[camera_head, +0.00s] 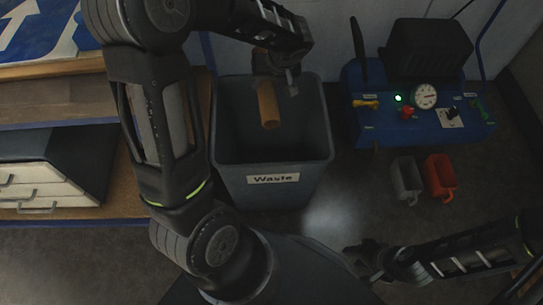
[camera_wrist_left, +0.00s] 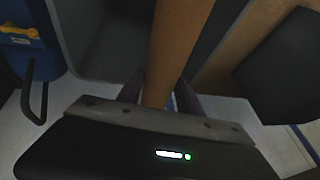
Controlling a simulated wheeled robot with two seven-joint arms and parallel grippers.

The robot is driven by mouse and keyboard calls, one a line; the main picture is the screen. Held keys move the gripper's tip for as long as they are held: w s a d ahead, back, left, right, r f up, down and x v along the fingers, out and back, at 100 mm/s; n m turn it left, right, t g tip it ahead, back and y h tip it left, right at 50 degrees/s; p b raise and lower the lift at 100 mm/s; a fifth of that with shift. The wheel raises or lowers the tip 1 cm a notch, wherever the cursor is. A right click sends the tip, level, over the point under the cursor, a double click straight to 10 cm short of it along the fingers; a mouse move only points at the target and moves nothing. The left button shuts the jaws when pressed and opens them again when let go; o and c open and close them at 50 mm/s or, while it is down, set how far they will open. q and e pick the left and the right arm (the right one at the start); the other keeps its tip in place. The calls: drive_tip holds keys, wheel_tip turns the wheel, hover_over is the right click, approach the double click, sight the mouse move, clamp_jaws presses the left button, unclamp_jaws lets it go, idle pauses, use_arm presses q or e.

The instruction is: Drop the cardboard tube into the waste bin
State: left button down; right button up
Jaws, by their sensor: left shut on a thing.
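The cardboard tube (camera_head: 268,104) is a brown cylinder held by my left gripper (camera_head: 275,72). It hangs down over the open top of the waste bin. The left gripper is shut on the tube's upper part. In the left wrist view the tube (camera_wrist_left: 173,50) runs up from between the fingers, with the bin (camera_wrist_left: 100,45) behind it. The waste bin (camera_head: 315,148) is a grey square container with a "Waste" label on its front. My right gripper (camera_head: 358,262) is low at the lower right, away from the bin; its finger opening is unclear.
A blue machine (camera_head: 375,132) with a gauge and a green light stands right of the bin. A wooden shelf with a drawer unit (camera_head: 50,180) stands at the left.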

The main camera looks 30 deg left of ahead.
sight(272, 90)
use_arm(q)
drive_tip(key=shift+f, duration=0.1)
wheel_tip(272, 90, down, 6)
drive_tip(key=b, duration=0.3)
idle(0.3)
drive_tip(key=c, duration=0.7)
unclamp_jaws()
drive_tip(key=p+v, duration=0.1)
drive_tip(key=v, duration=0.7)
idle(0.4)
